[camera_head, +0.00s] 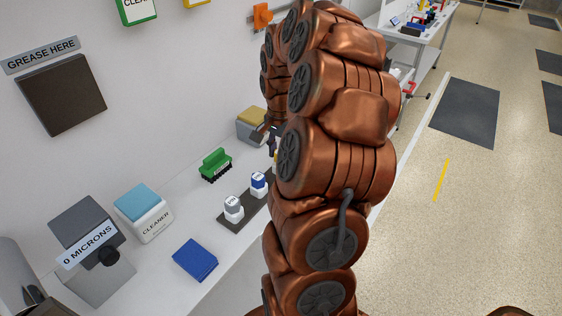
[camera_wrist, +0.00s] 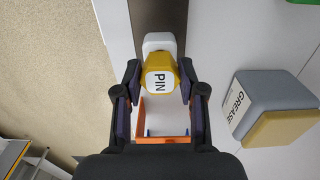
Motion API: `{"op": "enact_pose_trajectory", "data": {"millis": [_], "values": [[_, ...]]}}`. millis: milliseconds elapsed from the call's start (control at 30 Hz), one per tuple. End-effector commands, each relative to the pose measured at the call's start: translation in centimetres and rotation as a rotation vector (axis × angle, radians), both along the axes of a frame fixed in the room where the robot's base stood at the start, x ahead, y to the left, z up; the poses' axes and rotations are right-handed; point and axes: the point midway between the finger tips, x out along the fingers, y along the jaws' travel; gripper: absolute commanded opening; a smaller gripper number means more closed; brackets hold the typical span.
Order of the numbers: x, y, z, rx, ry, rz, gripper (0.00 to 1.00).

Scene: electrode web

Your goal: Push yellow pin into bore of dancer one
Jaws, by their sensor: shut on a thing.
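The yellow pin (camera_wrist: 159,62), with a white label reading PIN, is between the fingers of my gripper (camera_wrist: 159,74) in the wrist view. The gripper is shut on its sides. A white block (camera_wrist: 160,41) shows just beyond the pin, at the dark strip; I cannot tell whether the pin still touches it. In the head view, my gripper (camera_head: 271,138) is mostly hidden behind my arm, and only a sliver of yellow shows below it. I cannot make out dancer one or its bore in either view.
On the bench are a dark mat (camera_head: 236,221) with white and blue labelled pieces, a green brush (camera_head: 215,164), a CLEANER box (camera_head: 146,219), and a blue block (camera_head: 195,260). A GREASE box (camera_wrist: 268,106) stands right of my gripper. An orange frame (camera_wrist: 164,140) shows between the fingers.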

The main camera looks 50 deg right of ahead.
Motion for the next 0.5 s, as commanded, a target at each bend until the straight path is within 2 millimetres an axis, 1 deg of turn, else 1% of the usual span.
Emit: {"op": "enact_pose_trajectory", "data": {"millis": [500], "values": [[0.0,0.0,2.0,-0.002,-0.001,0.001,0.00]]}}
